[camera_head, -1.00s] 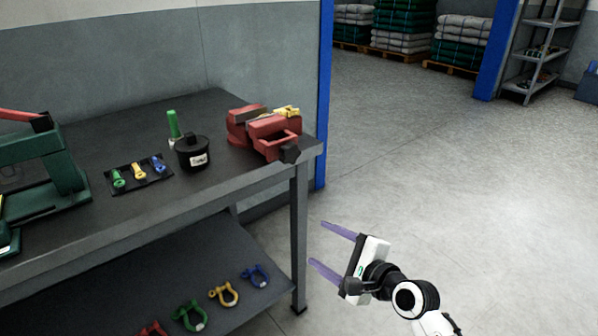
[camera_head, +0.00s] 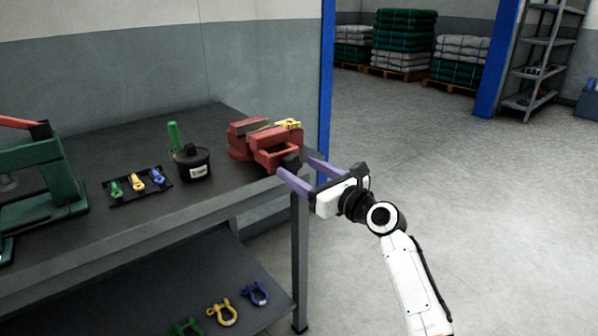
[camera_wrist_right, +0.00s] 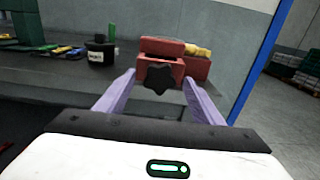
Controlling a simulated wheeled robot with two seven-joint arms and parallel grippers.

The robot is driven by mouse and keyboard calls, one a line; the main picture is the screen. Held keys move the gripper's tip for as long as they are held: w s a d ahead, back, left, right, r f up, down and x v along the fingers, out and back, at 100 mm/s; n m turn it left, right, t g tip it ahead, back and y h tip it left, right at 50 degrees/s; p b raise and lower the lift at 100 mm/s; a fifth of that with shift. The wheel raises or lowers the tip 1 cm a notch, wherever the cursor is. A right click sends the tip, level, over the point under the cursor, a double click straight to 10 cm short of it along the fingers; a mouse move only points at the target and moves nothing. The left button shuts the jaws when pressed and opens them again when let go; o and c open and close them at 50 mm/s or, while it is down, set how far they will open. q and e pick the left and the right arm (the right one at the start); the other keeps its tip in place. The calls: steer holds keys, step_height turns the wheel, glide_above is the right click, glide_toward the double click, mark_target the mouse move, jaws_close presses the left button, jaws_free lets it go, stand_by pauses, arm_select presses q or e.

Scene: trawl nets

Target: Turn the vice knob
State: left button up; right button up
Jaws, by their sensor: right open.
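The red vice (camera_head: 265,142) stands at the right end of the dark workbench. Its dark, star-shaped knob (camera_wrist_right: 160,77) faces my right wrist camera; in the head view the knob (camera_head: 289,164) is partly hidden by a finger. My right gripper (camera_head: 298,166) is open, its two purple fingers pointing at the vice. In the right wrist view the fingers (camera_wrist_right: 157,84) stand to either side of the knob, with visible gaps and nothing held. I cannot tell how far the tips reach along it. My left gripper is not in view.
On the bench (camera_head: 120,225) are a black pot (camera_head: 193,163), a green-handled item (camera_head: 173,135), a tray of small coloured shackles (camera_head: 138,186) and a green press (camera_head: 45,185). More shackles (camera_head: 222,312) lie on the lower shelf. The floor to the right is clear.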

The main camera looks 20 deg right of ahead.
steer(key=shift+w+a, duration=0.25)
steer(key=shift+w, duration=0.4)
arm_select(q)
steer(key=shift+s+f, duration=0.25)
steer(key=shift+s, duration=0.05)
arm_select(e)
steer(key=shift+w, duration=0.1)
steer(key=c, duration=1)
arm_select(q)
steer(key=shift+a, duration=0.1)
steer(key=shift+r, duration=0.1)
